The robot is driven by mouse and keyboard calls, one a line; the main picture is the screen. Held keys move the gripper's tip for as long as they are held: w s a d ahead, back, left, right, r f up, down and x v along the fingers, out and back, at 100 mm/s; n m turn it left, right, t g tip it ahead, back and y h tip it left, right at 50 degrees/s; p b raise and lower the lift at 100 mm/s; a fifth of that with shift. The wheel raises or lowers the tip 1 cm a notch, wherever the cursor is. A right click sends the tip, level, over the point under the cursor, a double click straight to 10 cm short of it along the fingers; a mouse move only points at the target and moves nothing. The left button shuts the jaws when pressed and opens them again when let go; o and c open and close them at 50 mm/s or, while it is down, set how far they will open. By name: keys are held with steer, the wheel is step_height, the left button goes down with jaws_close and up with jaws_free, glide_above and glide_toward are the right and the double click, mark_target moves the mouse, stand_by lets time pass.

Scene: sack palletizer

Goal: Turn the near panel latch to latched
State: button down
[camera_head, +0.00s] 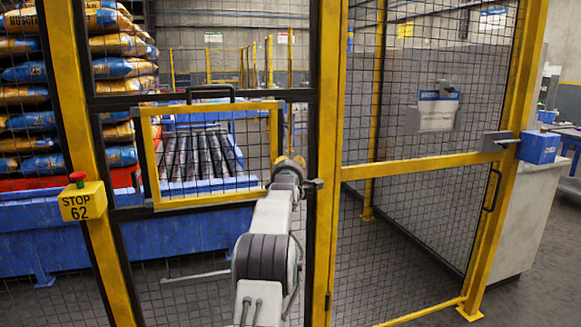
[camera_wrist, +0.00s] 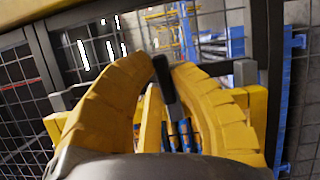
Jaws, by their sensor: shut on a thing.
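The near panel (camera_head: 149,172) is a yellow-framed mesh panel in the fence, with its frame close to the dark post on its right. My gripper (camera_head: 291,163) is at the panel's right side in the head view. In the wrist view, my gripper's yellow fingers (camera_wrist: 164,70) are closed around a dark latch handle (camera_wrist: 165,82), one finger on each side. The handle leans slightly from upright there. A small dark fitting (camera_head: 315,184) shows on the post just right of my gripper. My gripper hides most of the latch in the head view.
A yellow post with a STOP 62 box (camera_head: 82,201) stands at the left. A yellow-framed mesh gate (camera_head: 420,165) fills the right, with a blue lock box (camera_head: 538,147). A roller conveyor (camera_head: 200,155) and stacked sacks (camera_head: 122,68) lie behind the fence.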

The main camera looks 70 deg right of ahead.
steer(key=shift+s+m, duration=0.1)
steer(key=shift+m, duration=0.4)
steer(key=c, duration=1.1)
jaws_free()
steer(key=shift+d, duration=0.1)
steer(key=v, duration=1.2)
